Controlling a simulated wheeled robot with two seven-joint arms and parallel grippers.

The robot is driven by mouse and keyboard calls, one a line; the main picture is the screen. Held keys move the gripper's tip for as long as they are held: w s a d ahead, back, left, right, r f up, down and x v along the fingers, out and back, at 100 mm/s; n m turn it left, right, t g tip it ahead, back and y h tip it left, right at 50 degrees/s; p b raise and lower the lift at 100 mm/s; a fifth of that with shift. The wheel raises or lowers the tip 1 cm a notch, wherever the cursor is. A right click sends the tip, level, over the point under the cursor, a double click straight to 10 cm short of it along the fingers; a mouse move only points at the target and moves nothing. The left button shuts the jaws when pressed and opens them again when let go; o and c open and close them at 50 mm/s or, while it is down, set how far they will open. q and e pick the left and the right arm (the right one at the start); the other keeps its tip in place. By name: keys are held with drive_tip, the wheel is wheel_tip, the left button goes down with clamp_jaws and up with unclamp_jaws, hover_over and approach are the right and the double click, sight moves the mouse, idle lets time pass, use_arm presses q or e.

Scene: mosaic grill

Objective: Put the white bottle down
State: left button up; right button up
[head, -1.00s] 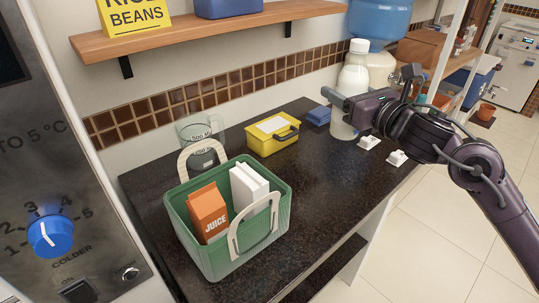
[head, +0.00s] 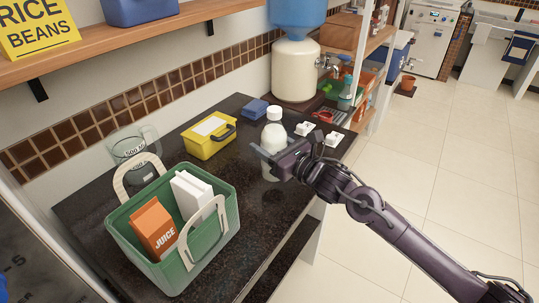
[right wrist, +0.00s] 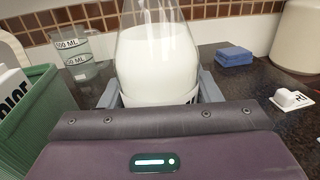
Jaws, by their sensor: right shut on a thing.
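The white bottle (head: 274,133) is upright over the dark counter (head: 200,262), right of the yellow box. It has a white cap and a clear upper part with white contents below. My right gripper (head: 272,157) is shut on its lower body, reaching in from the right. In the right wrist view the bottle (right wrist: 157,62) stands between the two grey fingers (right wrist: 160,90); its base is hidden by the gripper. I cannot tell whether its base touches the counter. My left gripper is not in view.
A green basket (head: 222,215) with a juice carton (head: 154,229) and a white carton (head: 191,194) stands at the left. Behind are a yellow box (head: 209,136), a blue cloth (head: 255,109), a clear measuring jug (head: 133,150) and small white label holders (head: 304,128).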

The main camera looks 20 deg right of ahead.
wheel_tip(320, 180, down, 3)
drive_tip(key=shift+f+p, duration=0.2)
drive_tip(key=shift+p, duration=0.1)
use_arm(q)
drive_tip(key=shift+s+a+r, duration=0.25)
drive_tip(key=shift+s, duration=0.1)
use_arm(e)
drive_tip(key=shift+f, duration=0.15)
drive_tip(key=shift+f, duration=0.1)
drive_tip(key=shift+f+b, duration=0.15)
drive_tip(key=shift+b, duration=0.15)
drive_tip(key=o, duration=1.4)
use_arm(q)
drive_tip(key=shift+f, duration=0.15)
